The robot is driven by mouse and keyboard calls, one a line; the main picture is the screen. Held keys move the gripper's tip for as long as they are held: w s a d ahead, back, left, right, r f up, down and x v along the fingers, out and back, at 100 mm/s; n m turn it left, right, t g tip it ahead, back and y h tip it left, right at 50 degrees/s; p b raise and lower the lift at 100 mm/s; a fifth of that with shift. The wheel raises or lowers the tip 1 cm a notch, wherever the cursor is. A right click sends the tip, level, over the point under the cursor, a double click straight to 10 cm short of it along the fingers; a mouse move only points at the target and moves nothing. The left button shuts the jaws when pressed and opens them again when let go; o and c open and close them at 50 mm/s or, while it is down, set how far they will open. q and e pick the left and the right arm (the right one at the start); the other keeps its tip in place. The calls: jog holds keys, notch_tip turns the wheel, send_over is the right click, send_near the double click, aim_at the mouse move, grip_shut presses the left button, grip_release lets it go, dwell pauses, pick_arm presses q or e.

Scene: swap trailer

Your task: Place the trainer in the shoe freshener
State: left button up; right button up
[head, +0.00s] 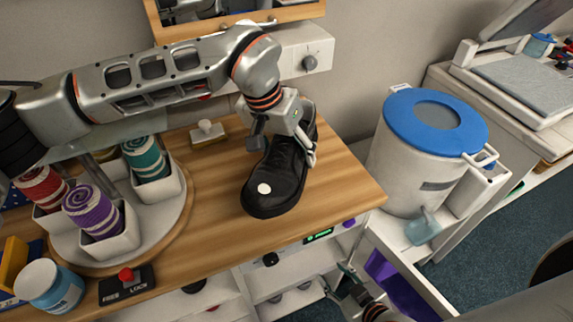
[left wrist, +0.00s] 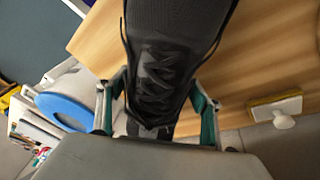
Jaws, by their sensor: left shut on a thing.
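The trainer (head: 277,182) is black with dark laces and a pale spot on its toe. It is over the right part of the wooden counter, toe toward the front; I cannot tell if its sole touches the wood. My left gripper (head: 284,146) is shut on the trainer, one finger on each side of the upper. In the left wrist view the laced upper (left wrist: 160,75) lies between the fingers. My right gripper (head: 338,281) is low in front of the counter, empty, its fingers apart. A green-lit panel (head: 318,237) is on the counter's front; I cannot tell whether it belongs to the shoe freshener.
An open drawer (head: 408,270) with a purple inside juts out below right. A white bin with a blue lid (head: 437,118) stands right of the counter. A turntable (head: 170,222) with rolled towels is at left. A brush (head: 207,132) lies behind. A red-knobbed lock (head: 127,284) is at the front left.

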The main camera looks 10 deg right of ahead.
pick_arm(q)
jog(key=shift+w+f, duration=0.1)
jog(key=shift+f, duration=2.1)
jog(key=o, duration=1.5)
jog(key=shift+r, duration=0.1)
